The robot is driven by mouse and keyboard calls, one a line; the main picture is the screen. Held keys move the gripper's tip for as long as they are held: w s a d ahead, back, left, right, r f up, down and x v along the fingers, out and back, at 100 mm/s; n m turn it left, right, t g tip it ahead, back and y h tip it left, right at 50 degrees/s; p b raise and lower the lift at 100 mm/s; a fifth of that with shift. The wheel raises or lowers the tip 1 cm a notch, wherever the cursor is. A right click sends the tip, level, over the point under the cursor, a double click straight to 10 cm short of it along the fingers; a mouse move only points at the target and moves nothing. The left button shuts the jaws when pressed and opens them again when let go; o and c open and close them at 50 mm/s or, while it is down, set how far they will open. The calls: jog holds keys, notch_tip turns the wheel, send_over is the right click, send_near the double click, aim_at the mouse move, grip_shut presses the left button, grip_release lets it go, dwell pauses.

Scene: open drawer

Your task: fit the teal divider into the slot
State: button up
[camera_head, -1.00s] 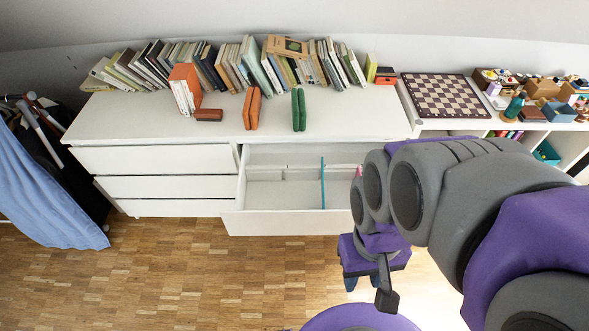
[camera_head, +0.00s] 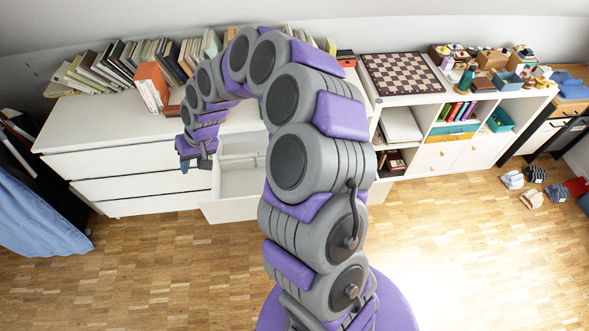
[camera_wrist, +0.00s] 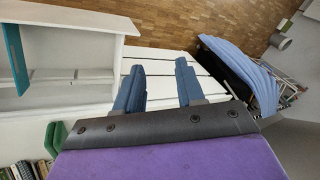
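The teal divider (camera_wrist: 15,58) stands inside the open white drawer (camera_wrist: 75,22) at the left of the wrist view. In the head view my arm hides the divider, and only part of the drawer (camera_head: 240,182) shows. I cannot make out the slot. My gripper (camera_head: 186,168) hangs in front of the dresser, just left of the open drawer. In the wrist view its two blue fingers (camera_wrist: 159,85) are spread apart with nothing between them. They point toward the closed drawer fronts, apart from the divider.
Closed drawer fronts (camera_head: 135,180) lie left of the open drawer. A green object (camera_wrist: 54,138) and several books (camera_head: 105,68) are on the dresser top (camera_head: 100,125). A shelf unit with a chessboard (camera_head: 402,73) stands at the right. The wooden floor in front (camera_head: 150,270) is clear.

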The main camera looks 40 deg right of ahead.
jog(key=w+d+f+m+t+h+p, duration=0.1)
jog(key=w+d+f+m, duration=0.15)
jog(key=d+f, duration=0.5)
jog(key=w+d+f+m+h+p, duration=0.1)
jog(key=w+d+f+h+p, duration=0.1)
jog(key=w+d+f, duration=0.35)
jog(key=s+d+f+h+b, duration=0.1)
jog(key=s+d+f, duration=0.1)
jog(key=d+f, duration=0.4)
jog(key=s+d+f+m+h+b, duration=0.1)
jog(key=s+d+f, duration=0.2)
jog(key=d+f, duration=0.3)
jog(key=s+d+f+m+h+b, duration=0.1)
jog(key=d+f, duration=0.4)
jog(key=d, duration=0.5)
jog(key=shift+s+d+f+h, duration=0.4)
jog(key=shift+s, duration=0.25)
jog(key=shift+b+x, duration=2.3)
jog(key=shift+x, duration=1)
jog(key=x, duration=0.1)
jog(key=b+x, duration=0.2)
jog(key=shift+w+a+f, duration=0.15)
jog(key=shift+a+f, duration=0.1)
jog(key=shift+f, duration=0.05)
jog(key=shift+w+d+f+b, duration=0.25)
jog(key=shift+d+f+b, duration=0.2)
jog(key=shift+f, duration=0.2)
jog(key=shift+a, duration=0.1)
